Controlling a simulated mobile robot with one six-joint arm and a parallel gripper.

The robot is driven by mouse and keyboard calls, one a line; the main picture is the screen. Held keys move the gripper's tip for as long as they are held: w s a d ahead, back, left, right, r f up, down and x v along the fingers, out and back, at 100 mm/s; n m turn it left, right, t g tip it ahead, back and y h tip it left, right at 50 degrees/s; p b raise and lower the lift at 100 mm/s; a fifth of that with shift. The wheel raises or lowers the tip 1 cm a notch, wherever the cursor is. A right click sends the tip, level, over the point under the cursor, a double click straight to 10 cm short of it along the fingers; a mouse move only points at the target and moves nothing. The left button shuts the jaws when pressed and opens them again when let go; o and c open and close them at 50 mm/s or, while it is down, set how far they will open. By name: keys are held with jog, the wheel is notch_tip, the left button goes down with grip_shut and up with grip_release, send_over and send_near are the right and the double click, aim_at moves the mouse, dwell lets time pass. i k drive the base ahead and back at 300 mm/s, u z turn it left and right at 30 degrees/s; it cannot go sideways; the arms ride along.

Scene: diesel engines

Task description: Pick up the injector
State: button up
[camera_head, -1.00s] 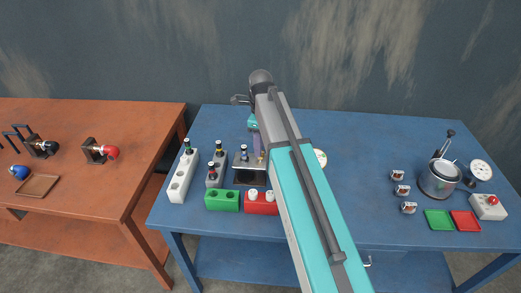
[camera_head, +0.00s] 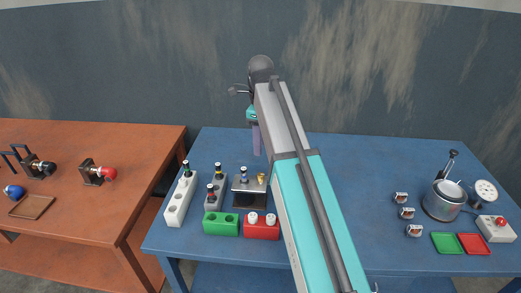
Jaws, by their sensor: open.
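Several dark-topped injector-like parts stand upright on the blue table. One is in the white rack (camera_head: 175,210), two are in the grey rack (camera_head: 214,204), and one (camera_head: 244,175) is at the metal stand (camera_head: 250,199). I cannot tell which is the task's injector. My gripper (camera_head: 256,150) points down from the arm's far end, with purple fingers above and behind the metal stand. It is open, and I see nothing held. My arm hides the table's middle.
A green block (camera_head: 221,224) and a red block (camera_head: 262,230) with white-topped parts stand in front. At right are a pot (camera_head: 442,203), a gauge (camera_head: 485,190), green and red trays (camera_head: 446,243) and a red-button box (camera_head: 496,228). An orange table (camera_head: 90,210) stands left.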

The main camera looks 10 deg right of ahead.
aim_at(243, 181)
jog(key=k, duration=1)
